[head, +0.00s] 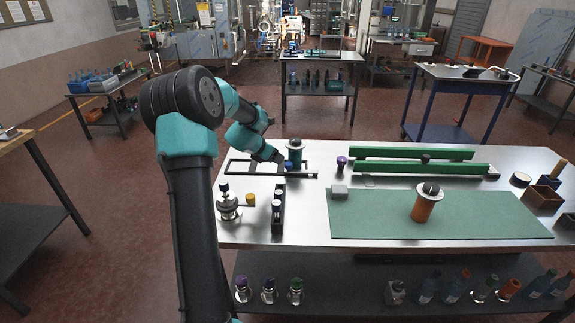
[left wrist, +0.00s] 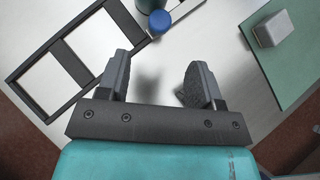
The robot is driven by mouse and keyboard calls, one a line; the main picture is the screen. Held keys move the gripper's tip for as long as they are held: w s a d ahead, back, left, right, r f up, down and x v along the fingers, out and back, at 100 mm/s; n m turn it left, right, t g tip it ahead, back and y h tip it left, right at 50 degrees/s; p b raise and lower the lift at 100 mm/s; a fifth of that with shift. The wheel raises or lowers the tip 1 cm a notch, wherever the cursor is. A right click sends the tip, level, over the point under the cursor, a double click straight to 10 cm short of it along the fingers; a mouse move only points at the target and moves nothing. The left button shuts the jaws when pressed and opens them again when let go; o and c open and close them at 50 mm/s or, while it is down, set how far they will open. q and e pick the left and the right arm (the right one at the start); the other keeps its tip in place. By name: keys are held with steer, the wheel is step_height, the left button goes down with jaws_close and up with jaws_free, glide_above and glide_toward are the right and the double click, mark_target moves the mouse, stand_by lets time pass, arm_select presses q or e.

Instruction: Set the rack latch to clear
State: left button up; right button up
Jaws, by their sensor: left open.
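A flat black frame with open windows (head: 300,176) lies at the back left of the metal table. It also shows at the left of the left wrist view (left wrist: 68,60). A dark teal cylinder (head: 295,152) stands at its right part, with a small blue knob (left wrist: 160,22) close by. I cannot tell for sure which part is the rack latch. My left gripper (head: 280,160) is above the frame area. In the left wrist view its fingers (left wrist: 160,82) are apart, with only bare metal table between them. My right gripper is not in view.
A black holder with several vials (head: 278,212) and a metal valve-like piece (head: 228,205) stand in front. Green rails (head: 420,169) and a purple knob (head: 341,163) stand behind.

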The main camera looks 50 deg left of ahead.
mark_target(288, 164)
arm_select(q)
steer(key=x, duration=1)
steer(key=shift+w+f, duration=0.1)
steer(key=shift+f, duration=0.05)
jaws_close()
